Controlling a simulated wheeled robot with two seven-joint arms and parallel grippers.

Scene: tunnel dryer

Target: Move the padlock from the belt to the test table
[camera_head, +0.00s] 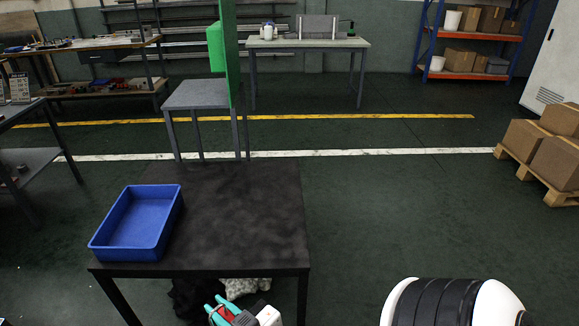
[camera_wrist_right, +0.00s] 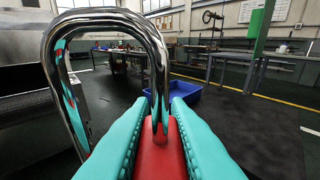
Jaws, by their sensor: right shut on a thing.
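My right gripper (camera_head: 222,307) is at the bottom of the head view, by the near edge of a black table (camera_head: 240,215). Its teal fingers are shut on the padlock (camera_head: 227,314). In the right wrist view the padlock's red body (camera_wrist_right: 160,155) sits between the fingers (camera_wrist_right: 158,125), with its chrome shackle standing up. The black table also shows in that view (camera_wrist_right: 250,125), beyond the fingers. My left gripper is not in view. I cannot make out the belt for certain, nor which table is the test table.
A blue tray (camera_head: 135,250) stands on the black table's left side; the table's middle and right are bare. A green post (camera_head: 231,60) rises behind, beside a small grey table (camera_head: 197,95). Dark and pale bundles (camera_head: 243,287) lie below the near edge. Boxes (camera_head: 555,160) stand right.

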